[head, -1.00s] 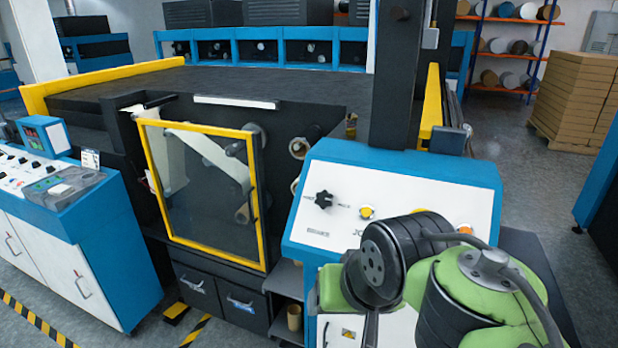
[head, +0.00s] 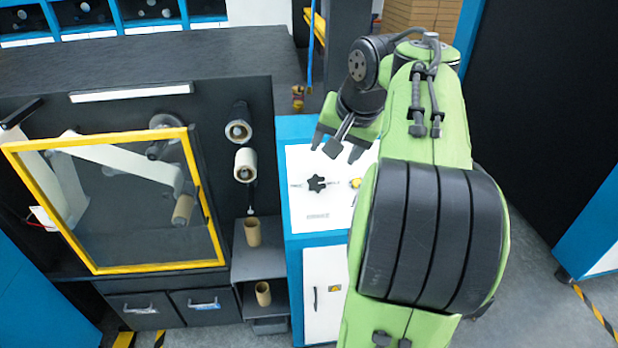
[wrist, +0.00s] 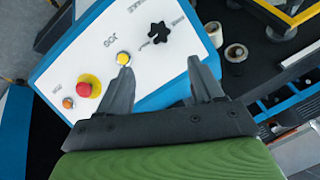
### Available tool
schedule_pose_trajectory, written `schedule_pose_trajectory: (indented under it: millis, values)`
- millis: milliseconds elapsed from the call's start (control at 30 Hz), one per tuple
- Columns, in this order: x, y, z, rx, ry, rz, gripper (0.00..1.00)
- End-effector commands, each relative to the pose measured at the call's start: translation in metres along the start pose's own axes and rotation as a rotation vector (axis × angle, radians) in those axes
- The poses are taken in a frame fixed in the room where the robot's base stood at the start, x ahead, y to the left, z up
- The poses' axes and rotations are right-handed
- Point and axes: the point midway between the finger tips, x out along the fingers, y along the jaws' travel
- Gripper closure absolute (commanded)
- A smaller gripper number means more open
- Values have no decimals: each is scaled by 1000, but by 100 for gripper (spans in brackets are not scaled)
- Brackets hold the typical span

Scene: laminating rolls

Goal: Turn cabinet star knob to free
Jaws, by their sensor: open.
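The black star knob (head: 316,183) sits on the white sloped panel of the blue cabinet (head: 318,242) in the head view. It also shows in the wrist view (wrist: 158,34), ahead of the fingertips, with small printed marks beside it that I cannot read fully. My gripper (head: 337,143) is open and empty, above the panel and a little behind and right of the knob in the head view. In the wrist view my gripper (wrist: 158,74) has its fingers apart, with the knob beyond them, not between them.
The panel also carries a yellow button (wrist: 123,58), a red stop button (wrist: 88,86) and an orange button (wrist: 68,102). Left of the cabinet are rolls (head: 245,164) on a dark machine and a yellow-framed clear guard (head: 197,190). Cardboard tubes (head: 252,232) stand on a shelf.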

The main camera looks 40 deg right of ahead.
Motion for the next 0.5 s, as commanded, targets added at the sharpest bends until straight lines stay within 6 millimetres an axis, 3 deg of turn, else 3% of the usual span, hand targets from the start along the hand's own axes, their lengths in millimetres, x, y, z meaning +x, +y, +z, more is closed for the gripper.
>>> schedule_pose_trajectory:
  millis: [33,100,500]
  values:
    - [20,2,4,0,-5,0,34]
    - [38,2,5,0,-5,-1,34]
    - [130,1,4,-1,-4,0,34]
